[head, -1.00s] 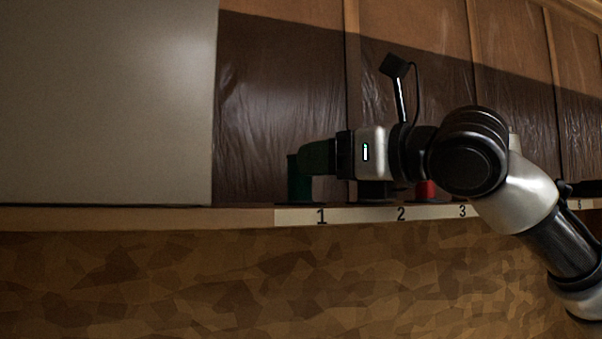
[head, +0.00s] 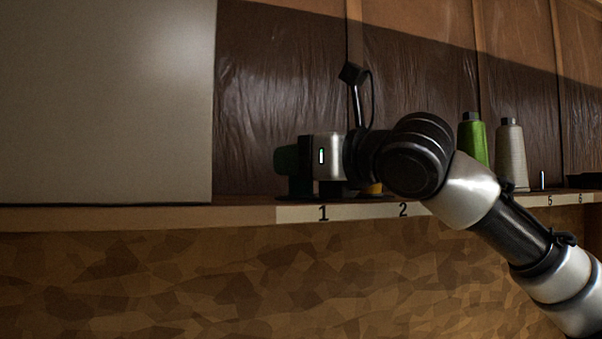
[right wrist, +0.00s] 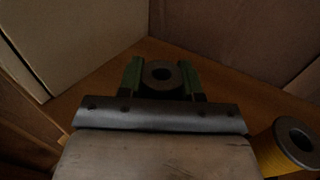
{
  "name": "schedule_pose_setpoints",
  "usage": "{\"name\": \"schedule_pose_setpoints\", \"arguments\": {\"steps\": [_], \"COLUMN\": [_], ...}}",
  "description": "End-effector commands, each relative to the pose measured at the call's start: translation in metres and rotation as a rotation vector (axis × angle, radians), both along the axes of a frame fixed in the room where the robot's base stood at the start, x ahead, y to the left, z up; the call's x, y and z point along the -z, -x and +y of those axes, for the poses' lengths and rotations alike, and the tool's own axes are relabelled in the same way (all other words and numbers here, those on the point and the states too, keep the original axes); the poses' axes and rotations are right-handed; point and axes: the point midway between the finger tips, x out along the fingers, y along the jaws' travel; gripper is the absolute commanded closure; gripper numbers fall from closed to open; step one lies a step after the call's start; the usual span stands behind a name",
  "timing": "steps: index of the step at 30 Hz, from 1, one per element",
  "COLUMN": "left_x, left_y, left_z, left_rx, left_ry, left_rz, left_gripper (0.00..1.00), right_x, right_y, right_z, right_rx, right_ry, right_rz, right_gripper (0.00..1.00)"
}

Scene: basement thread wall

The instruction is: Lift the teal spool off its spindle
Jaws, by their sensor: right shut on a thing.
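The teal spool stands at the shelf place marked 1 in the head view, mostly covered by my right gripper (head: 289,162) and very dark. In the right wrist view its grey ring-shaped top (right wrist: 177,78) with a dark central hole sits between the two green fingers of my right gripper (right wrist: 161,78). The fingers are shut on it, one on each side. Its lower body and the spindle are hidden, and I cannot tell whether it has left its seat. My left gripper is not in view.
A yellow spool (head: 372,189) stands close to the right of my gripper and also shows in the right wrist view (right wrist: 267,156). A green cone (head: 473,142) and a grey cone (head: 511,158) stand farther right. A pale panel (head: 105,100) closes the left side.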

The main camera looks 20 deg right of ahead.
Motion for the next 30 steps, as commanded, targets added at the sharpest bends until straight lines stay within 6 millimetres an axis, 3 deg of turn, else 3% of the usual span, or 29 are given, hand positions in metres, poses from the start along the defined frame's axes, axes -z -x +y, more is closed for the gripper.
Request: {"name": "schedule_pose_setpoints", "arguments": {"steps": [8,21,30], "left_x": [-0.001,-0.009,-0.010], "left_y": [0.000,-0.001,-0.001], "left_z": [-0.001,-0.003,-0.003], "left_rx": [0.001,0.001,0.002], "left_ry": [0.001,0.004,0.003], "left_rz": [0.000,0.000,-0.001], "left_gripper": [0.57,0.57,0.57], "right_x": [-0.005,-0.084,-0.101], "right_y": [0.000,0.000,0.000], "right_z": [0.000,0.001,0.000], "right_rx": [0.000,-0.002,-0.001], "right_ry": [-0.001,-0.001,0.001], "right_rz": [0.000,0.000,-0.001], "right_gripper": [0.88,0.88,0.88]}}
